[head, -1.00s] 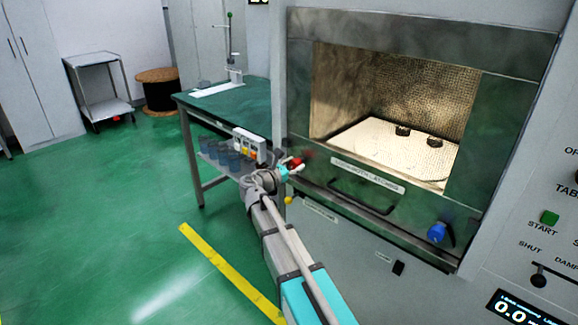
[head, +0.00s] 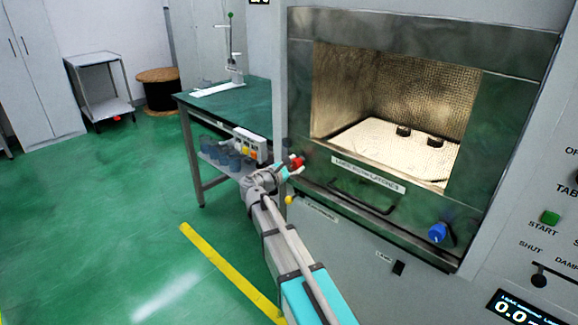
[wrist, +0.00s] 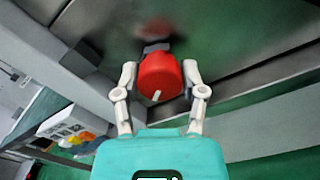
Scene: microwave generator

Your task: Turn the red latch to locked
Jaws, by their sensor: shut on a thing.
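The red latch (head: 297,162) is a round red knob on the left side of the microwave chamber's front, below the window. In the wrist view the red latch (wrist: 160,76) sits between my two fingers, with a small white mark at its lower edge. My gripper (head: 291,171) is at the latch in the head view. In the wrist view my gripper (wrist: 160,84) is shut on the knob, one finger on each side. The knob's shaft behind is partly hidden.
A blue knob (head: 437,232) is on the right of the chamber front, with a dark handle (head: 362,200) between. A green-topped table (head: 235,105) stands close left of my arm, with a control box (head: 250,145) nearby. Green floor at left is open.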

